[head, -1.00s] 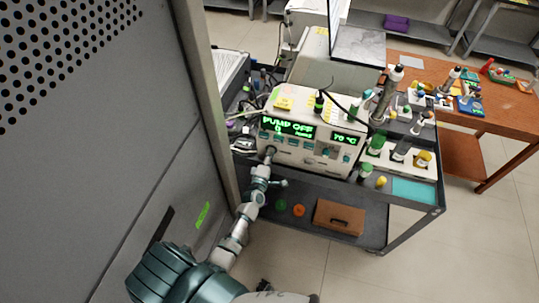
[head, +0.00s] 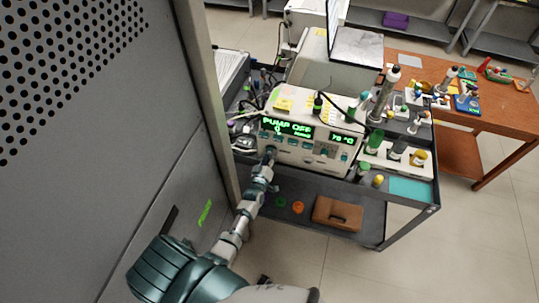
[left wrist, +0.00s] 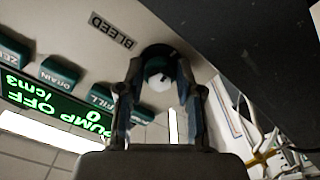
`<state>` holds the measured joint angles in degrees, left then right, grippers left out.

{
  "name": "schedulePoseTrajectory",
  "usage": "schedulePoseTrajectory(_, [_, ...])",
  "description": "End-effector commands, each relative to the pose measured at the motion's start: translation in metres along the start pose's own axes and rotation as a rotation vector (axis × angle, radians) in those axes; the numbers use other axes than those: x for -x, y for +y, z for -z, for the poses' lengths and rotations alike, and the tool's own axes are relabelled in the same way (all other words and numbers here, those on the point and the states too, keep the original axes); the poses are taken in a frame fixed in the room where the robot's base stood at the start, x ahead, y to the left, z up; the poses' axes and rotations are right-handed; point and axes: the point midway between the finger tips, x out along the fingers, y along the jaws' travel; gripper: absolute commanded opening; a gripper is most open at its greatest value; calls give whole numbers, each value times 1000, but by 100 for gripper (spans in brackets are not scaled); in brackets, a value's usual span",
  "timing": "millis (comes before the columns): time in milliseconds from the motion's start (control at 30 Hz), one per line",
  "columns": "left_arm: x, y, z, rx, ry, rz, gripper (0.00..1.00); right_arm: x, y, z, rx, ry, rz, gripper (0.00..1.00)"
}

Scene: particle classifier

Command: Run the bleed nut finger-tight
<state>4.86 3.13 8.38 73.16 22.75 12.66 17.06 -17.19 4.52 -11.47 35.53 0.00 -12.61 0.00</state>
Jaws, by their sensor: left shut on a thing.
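The bleed nut (left wrist: 159,82) is a dark round fitting with a pale centre on the instrument's front panel, beside the BLEED label (left wrist: 112,30) in the left wrist view. My left gripper (left wrist: 158,98) is shut on it, one finger on each side. In the head view my left gripper (head: 270,156) is at the lower left of the particle classifier (head: 305,150), and the nut itself is too small to make out there. The display (head: 287,127) reads PUMP OFF. My right gripper is not in view.
A grey perforated cabinet (head: 90,130) stands close on the left. The classifier sits on a dark cart, with a brown case (head: 337,212) on its lower shelf. Bottles stand right of the classifier. Cables (left wrist: 265,150) hang beside the panel.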

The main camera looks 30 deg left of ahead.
Motion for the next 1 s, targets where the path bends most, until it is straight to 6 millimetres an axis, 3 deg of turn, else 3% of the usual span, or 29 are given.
schedulePoseTrajectory(33, [4, -5, -8, -21, -19, 10, 0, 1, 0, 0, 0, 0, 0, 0])
schedulePoseTrajectory(800, [4, -6, -8, -121, -19, 10, 0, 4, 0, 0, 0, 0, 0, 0])
schedulePoseTrajectory(833, [4, -6, -8, -121, -19, 10, 40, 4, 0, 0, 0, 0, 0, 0])
schedulePoseTrajectory(900, [4, -6, -8, -121, -17, 9, 57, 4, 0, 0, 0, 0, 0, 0])
schedulePoseTrajectory(1000, [3, -5, -6, -121, -12, 7, 59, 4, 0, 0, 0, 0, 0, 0])
